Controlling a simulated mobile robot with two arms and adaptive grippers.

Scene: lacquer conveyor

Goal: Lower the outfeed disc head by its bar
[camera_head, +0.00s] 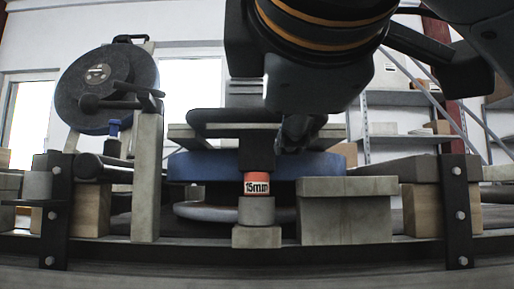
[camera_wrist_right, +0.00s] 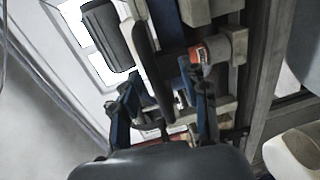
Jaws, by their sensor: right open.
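A blue disc (camera_head: 215,166) lies level at the centre of the head view, above a red 15mm block (camera_head: 256,183). A dark rounded bar (camera_head: 225,116) runs crosswise above this disc. At the left, a large dark disc (camera_head: 95,88) stands tilted up, with a black handle on its top edge. I cannot tell which head is the outfeed one. My right gripper (camera_wrist_right: 165,98) is open, with a long dark bar (camera_wrist_right: 148,55) reaching between its fingers; contact is unclear. In the head view my right arm largely hides it near the bar's right end. My left gripper is not in view.
A grey block (camera_head: 345,220) stands right of the red block. A pale post (camera_head: 147,178) stands at the left, and a black bracket (camera_head: 455,205) rises at the right. Shelves (camera_head: 400,110) stand behind. A rail (camera_head: 350,251) crosses the front.

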